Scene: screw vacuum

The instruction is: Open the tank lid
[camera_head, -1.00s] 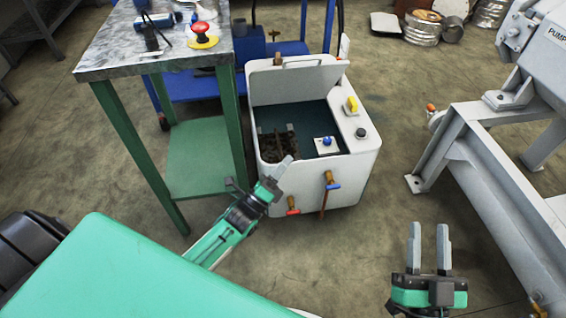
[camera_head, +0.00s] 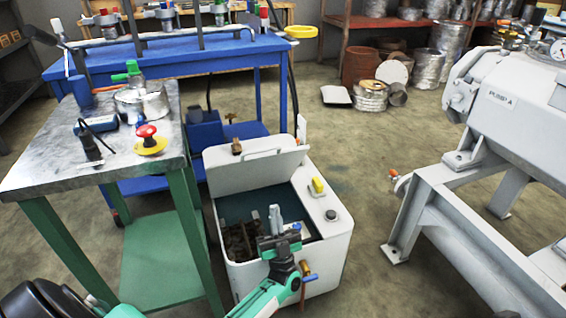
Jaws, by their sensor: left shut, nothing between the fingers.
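The white tank (camera_head: 335,245) stands on the floor in the middle of the camera_head view. Its white lid (camera_head: 258,168), with a bar handle on its edge, is raised at the back left of the opening. The dark interior shows, with brown debris inside at the left. My left gripper (camera_head: 275,214) is shut and empty. In the picture it overlaps the tank's front edge and opening, hiding part of the inside and front wall; whether it touches the tank is unclear. It is apart from the lid. My right gripper is out of view.
A metal-topped table (camera_head: 110,165) with a red button (camera_head: 147,132) stands close left of the tank. A blue workbench (camera_head: 190,55) is behind it. A large grey machine (camera_head: 480,190) stands at the right. A yellow knob (camera_head: 317,186) sits on the tank's right top.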

